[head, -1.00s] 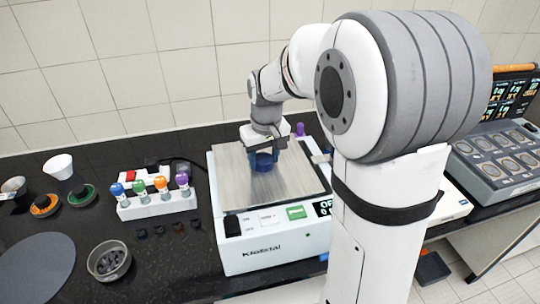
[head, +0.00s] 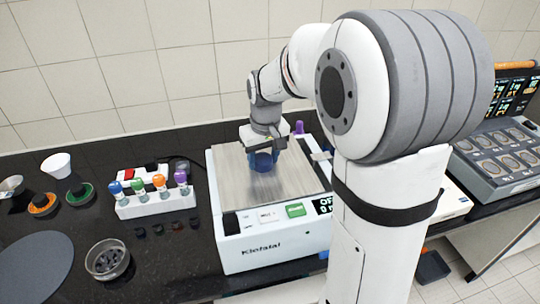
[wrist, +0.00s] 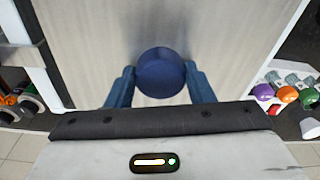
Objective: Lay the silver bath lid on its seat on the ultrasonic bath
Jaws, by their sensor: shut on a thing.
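The silver bath lid (head: 236,178) is a flat brushed-metal plate with a round dark blue knob. It lies level over the top of the white ultrasonic bath (head: 275,250) in the head view. My gripper (head: 264,155) is above the lid and shut on its knob. In the wrist view the knob (wrist: 160,72) sits between the two blue fingers, and the lid (wrist: 110,30) fills most of the picture. The lid covers the bath opening, so its seat is hidden. I cannot tell whether the lid touches the seat or hangs just above it.
A white rack (head: 155,203) with several coloured-top bottles stands left of the bath. A grey bowl (head: 107,260) and a dark round mat (head: 35,265) lie farther left. A grey instrument (head: 500,160) is at the right. The tiled wall is behind the bench.

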